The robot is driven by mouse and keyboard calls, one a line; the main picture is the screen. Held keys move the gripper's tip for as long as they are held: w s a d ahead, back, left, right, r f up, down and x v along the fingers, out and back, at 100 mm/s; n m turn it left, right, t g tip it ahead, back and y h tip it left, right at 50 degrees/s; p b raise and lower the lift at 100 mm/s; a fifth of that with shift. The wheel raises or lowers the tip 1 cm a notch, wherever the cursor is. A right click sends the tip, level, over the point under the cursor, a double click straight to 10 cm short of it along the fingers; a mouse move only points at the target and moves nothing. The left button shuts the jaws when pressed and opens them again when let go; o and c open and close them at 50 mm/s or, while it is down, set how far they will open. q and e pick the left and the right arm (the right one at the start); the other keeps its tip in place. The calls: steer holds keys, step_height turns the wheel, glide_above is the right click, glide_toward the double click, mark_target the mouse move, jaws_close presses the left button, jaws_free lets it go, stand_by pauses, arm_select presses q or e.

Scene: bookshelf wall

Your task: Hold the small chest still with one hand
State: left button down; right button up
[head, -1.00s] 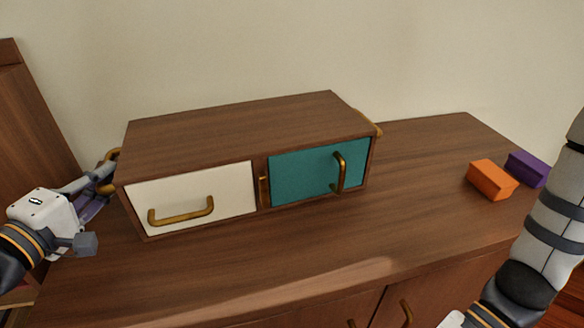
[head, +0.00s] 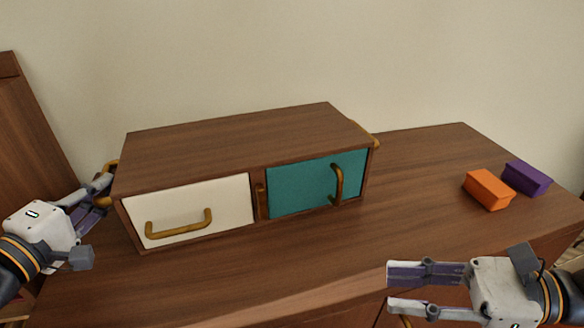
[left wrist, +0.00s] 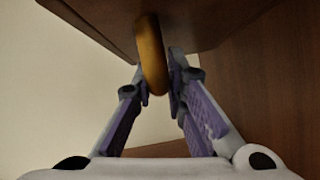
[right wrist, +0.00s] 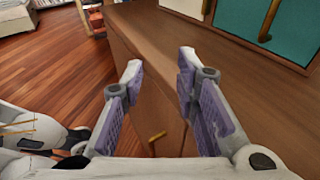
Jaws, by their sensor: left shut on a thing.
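The small chest (head: 240,138) is a brown wooden box on the cabinet top, with a white drawer front (head: 195,209) at left and a teal door (head: 302,185) at right, each with a brass handle. Brass handles also sit on its two ends. My left gripper (head: 103,190) is at the chest's left end, shut on the left side handle (left wrist: 152,55), which stands between its fingers in the left wrist view. My right gripper (head: 405,288) is open and empty in front of the cabinet's front edge, apart from the chest. In the right wrist view its fingers (right wrist: 160,72) are spread.
An orange block (head: 488,189) and a purple block (head: 526,179) lie on the right of the cabinet top (head: 420,170). The top is clear in front of the chest. Cabinet doors with brass handles are below the front edge. A wooden panel (head: 35,150) stands at left.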

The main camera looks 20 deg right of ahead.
steer(key=w+d+r+m+t+h, duration=0.1)
steer(key=w+d+t, duration=0.1)
steer(key=w+d+m+t, duration=0.2)
steer(key=w, duration=0.1)
steer(key=w+d+r+m+t+h, duration=0.1)
steer(key=w+t, duration=0.1)
steer(key=shift+w+d+r+t+h, duration=0.3)
steer(key=shift+w+d+r, duration=0.05)
steer(key=shift+w+d, duration=0.05)
steer(key=x, duration=1.2)
steer(key=shift+d+f, duration=0.1)
steer(key=shift+d, duration=0.05)
steer(key=shift+c, duration=0.3)
jaws_close()
